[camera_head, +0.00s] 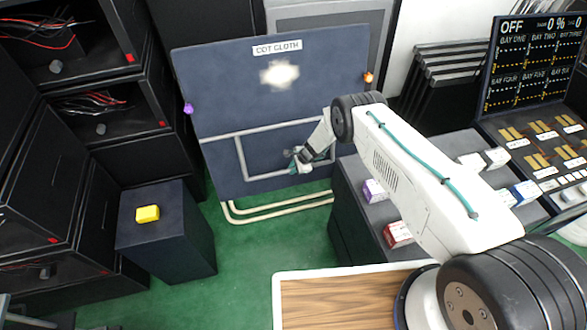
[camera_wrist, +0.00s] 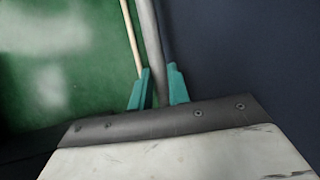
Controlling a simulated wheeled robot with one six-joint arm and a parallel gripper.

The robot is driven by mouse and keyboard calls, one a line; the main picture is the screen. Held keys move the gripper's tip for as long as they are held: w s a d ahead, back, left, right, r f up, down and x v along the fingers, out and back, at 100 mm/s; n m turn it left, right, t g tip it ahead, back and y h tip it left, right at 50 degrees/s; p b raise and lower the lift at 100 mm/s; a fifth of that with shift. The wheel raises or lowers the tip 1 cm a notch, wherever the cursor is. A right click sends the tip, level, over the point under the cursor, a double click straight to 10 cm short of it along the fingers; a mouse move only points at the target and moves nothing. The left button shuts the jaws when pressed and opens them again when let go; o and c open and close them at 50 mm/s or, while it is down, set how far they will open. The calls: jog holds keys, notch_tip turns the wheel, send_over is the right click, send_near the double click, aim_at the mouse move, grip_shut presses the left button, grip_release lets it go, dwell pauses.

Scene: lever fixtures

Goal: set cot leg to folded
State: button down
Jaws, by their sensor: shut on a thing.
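The cot is a dark blue upright panel (camera_head: 225,85) labelled "COT CLOTH" in the head view. A grey tubular leg (camera_head: 241,158) forms a U-shaped frame lying close against the lower part of its face. My gripper (camera_head: 299,162) is at the lower right of this frame. In the wrist view, the green fingertips of my gripper (camera_wrist: 160,88) are shut on the grey leg tube (camera_wrist: 150,45), one on each side. The fingertips hide part of the tube.
Cream rails (camera_head: 270,212) run low in front of the panel above green floor. A purple knob (camera_head: 188,108) and an orange knob (camera_head: 368,78) sit at the panel's sides. A dark pedestal (camera_head: 170,240) with a yellow block (camera_head: 147,213) stands left. A dark counter (camera_head: 350,200) stands right.

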jog(key=c, duration=1.3)
grip_release()
jog(key=shift+s+f, duration=0.5)
jog(key=v, duration=0.8)
jog(key=shift+w+r, duration=0.1)
jog(key=shift+w, duration=0.05)
